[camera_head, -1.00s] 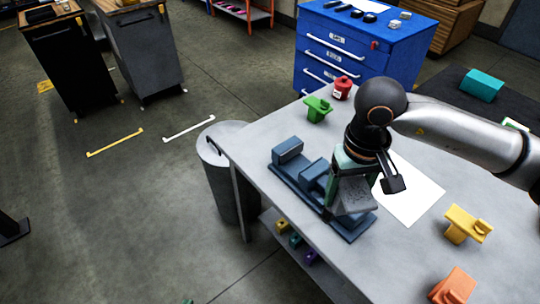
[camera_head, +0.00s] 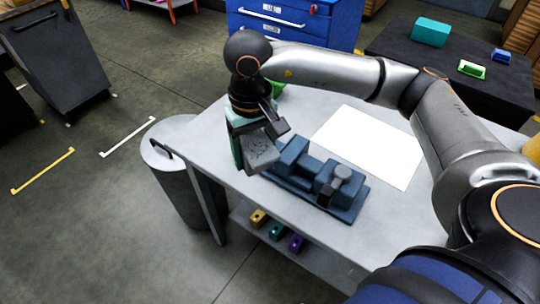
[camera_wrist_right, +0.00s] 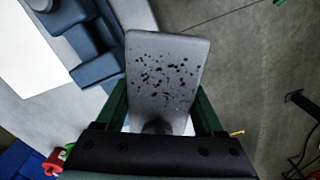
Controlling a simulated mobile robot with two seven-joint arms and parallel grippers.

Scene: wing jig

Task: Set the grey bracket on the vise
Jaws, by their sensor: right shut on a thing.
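The grey bracket (camera_head: 262,156) is held in my right gripper (camera_head: 250,140), over the left end of the vise in the head view. In the right wrist view the bracket (camera_wrist_right: 166,75) is a flat grey plate with dark specks, between the green fingers (camera_wrist_right: 162,112). The dark blue vise (camera_head: 345,203) lies on the grey table, with a grey knob-like part (camera_head: 343,173) on its right block. The vise (camera_wrist_right: 97,66) shows at upper left in the wrist view, beside the bracket. I cannot tell whether bracket and vise touch. My left gripper is not in view.
A white sheet (camera_head: 370,145) lies on the table (camera_head: 205,160) behind the vise. A green part (camera_head: 276,89) is partly hidden behind my right arm. A grey bin (camera_head: 180,185) stands at the table's left edge. Small coloured blocks (camera_head: 277,231) sit on the lower shelf.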

